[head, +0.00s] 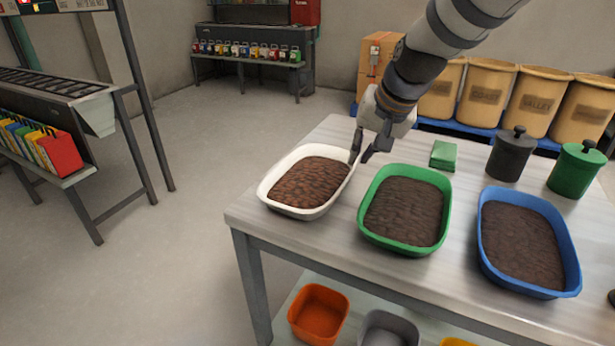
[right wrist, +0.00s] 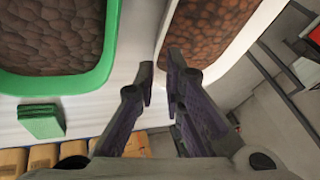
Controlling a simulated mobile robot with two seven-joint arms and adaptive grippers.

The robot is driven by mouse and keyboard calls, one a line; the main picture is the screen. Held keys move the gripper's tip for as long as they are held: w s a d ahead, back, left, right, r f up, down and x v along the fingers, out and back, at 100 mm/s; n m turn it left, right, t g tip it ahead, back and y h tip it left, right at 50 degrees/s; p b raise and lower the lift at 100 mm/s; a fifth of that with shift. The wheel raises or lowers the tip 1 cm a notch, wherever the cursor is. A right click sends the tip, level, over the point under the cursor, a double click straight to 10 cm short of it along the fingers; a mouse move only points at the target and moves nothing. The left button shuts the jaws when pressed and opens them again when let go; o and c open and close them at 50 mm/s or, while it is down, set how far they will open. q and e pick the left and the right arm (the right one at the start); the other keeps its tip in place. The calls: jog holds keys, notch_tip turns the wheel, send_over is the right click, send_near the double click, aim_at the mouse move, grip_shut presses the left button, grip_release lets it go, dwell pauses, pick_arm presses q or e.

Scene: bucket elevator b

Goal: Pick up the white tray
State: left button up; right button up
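The white tray (head: 297,210) stands at the left end of the table, filled with brown pellets, and its rim also shows in the right wrist view (right wrist: 172,22). My right gripper (head: 361,160) is at the tray's right rim, pointing down. In the right wrist view its two fingers (right wrist: 160,62) stand on either side of the rim with a small gap between them. They look partly open, and a firm grip on the rim is not visible. My left gripper is not in view.
A green tray (head: 369,236) and a blue tray (head: 572,276), both filled, stand to the right. A green block (head: 443,155), a dark canister (head: 511,155) and a green canister (head: 577,169) are behind them. Bins (head: 318,313) sit on the lower shelf. Floor left of the table is clear.

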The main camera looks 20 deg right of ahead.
aim_at(350, 168)
jog(key=b+x, duration=0.1)
jog(key=x, duration=0.6)
jog(key=shift+w+d+f, duration=0.1)
jog(key=shift+w+f, duration=0.1)
jog(key=shift+f, duration=0.15)
jog(key=shift+r, duration=0.3)
grip_shut()
